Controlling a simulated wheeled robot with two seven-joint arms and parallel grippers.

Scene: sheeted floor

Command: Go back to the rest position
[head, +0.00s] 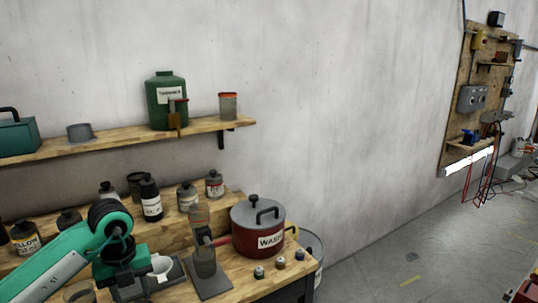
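My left arm comes in from the lower left as a teal and grey link and bends at a round dark joint. My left gripper (160,277) is the dark part beyond that joint, low over the wooden workbench (225,284). A small white piece (161,266) shows beside it. I cannot make out its fingers clearly, or whether they hold anything. My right arm and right gripper are not in view.
A red pot labelled WASTE (258,229), a grey stand (206,270) and small bottles crowd the bench. The wall shelf (110,137) carries a green jug (166,100). A pegboard (459,100) hangs at right. Open floor (400,255) lies right of the bench.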

